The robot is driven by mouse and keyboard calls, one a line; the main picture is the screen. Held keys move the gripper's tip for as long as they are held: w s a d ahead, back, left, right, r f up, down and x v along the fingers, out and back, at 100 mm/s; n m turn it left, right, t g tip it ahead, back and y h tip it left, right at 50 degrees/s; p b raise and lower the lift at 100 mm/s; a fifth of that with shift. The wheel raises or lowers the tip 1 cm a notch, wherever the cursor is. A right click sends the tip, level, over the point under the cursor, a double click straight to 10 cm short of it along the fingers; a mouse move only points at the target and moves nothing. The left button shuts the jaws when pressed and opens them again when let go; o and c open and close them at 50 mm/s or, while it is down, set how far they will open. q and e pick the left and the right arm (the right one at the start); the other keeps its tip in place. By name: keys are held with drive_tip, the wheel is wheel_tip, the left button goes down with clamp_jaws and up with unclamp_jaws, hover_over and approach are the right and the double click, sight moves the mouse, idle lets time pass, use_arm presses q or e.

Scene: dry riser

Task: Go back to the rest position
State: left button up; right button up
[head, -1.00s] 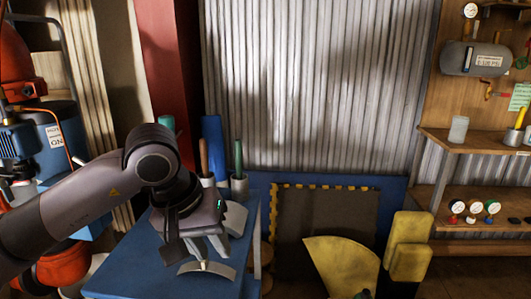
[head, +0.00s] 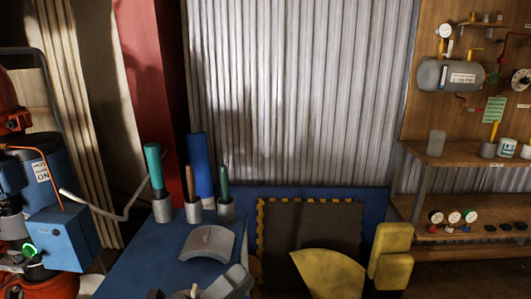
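A dark grey part with a green light (head: 28,250), which looks like my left gripper, shows at the lower left edge in front of the blue machine. Its fingers cannot be made out, so I cannot tell whether it is open or shut. It is well left of the blue table (head: 150,262), and no gripper stands over the cups there. My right gripper is not in view.
Holders with teal, brown and green handles (head: 223,182) stand on the table beside a curved grey piece (head: 210,242). A blue machine (head: 72,240) is at left. Yellow pieces (head: 330,270) lean right of the table, below shelves (head: 460,153) at right.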

use_arm(q)
drive_tip(key=s+a+f+n+t+y+p, duration=0.1)
drive_tip(key=a+f+n+y, duration=0.4)
drive_tip(key=f+n+y, duration=0.4)
drive_tip(key=s+a+f+n+t+y+p, duration=0.1)
drive_tip(key=a+f+n+y, duration=0.45)
drive_tip(key=n, duration=0.65)
drive_tip(key=s+a+f+n+g+y, duration=0.1)
drive_tip(key=s+a+f+n+g, duration=0.1)
drive_tip(key=s+f+n, duration=0.2)
drive_tip(key=s+a+f+n+g+y+p, duration=0.1)
drive_tip(key=s+a+f+n+g, duration=0.2)
drive_tip(key=s+f, duration=0.4)
drive_tip(key=shift+s+f+n+g, duration=0.25)
drive_tip(key=shift+f+n, duration=0.35)
drive_tip(key=shift+f, duration=0.3)
